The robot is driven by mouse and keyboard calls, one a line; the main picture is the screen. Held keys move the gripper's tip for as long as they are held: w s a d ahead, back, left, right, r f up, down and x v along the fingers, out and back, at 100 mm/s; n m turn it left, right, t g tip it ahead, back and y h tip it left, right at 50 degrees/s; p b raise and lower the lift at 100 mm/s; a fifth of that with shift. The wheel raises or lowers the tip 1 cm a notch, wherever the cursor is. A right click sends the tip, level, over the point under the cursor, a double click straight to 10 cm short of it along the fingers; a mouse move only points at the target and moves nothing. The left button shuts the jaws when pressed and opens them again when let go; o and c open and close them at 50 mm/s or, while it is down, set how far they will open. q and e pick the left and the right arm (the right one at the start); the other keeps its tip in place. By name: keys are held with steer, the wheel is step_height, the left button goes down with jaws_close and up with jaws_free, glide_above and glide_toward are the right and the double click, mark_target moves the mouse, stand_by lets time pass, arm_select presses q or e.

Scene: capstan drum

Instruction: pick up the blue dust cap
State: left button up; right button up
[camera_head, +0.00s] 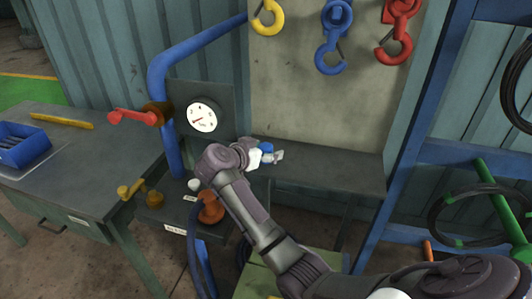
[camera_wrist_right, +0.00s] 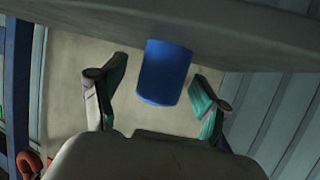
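The blue dust cap (camera_head: 266,148) is a small blue cylinder on the dark grey shelf below the pale panel in the head view. In the right wrist view the cap (camera_wrist_right: 165,72) is large, with its far end by the grey shelf surface (camera_wrist_right: 240,28). My right gripper (camera_head: 268,157) is at the shelf, its fingers around the cap. In the right wrist view the gripper (camera_wrist_right: 157,80) is open, with one teal-padded finger on each side of the cap and a visible gap on both sides. My left gripper is not in view.
Yellow (camera_head: 268,18), blue (camera_head: 331,50) and red (camera_head: 394,48) hooks hang above the shelf. A blue pipe (camera_head: 160,100) and gauge (camera_head: 202,117) stand left of my arm. A workbench (camera_head: 95,185) with a blue bin (camera_head: 22,146) is at left. The shelf's right part is clear.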

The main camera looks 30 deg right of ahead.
steer(key=c, duration=1)
steer(key=shift+c, duration=0.2)
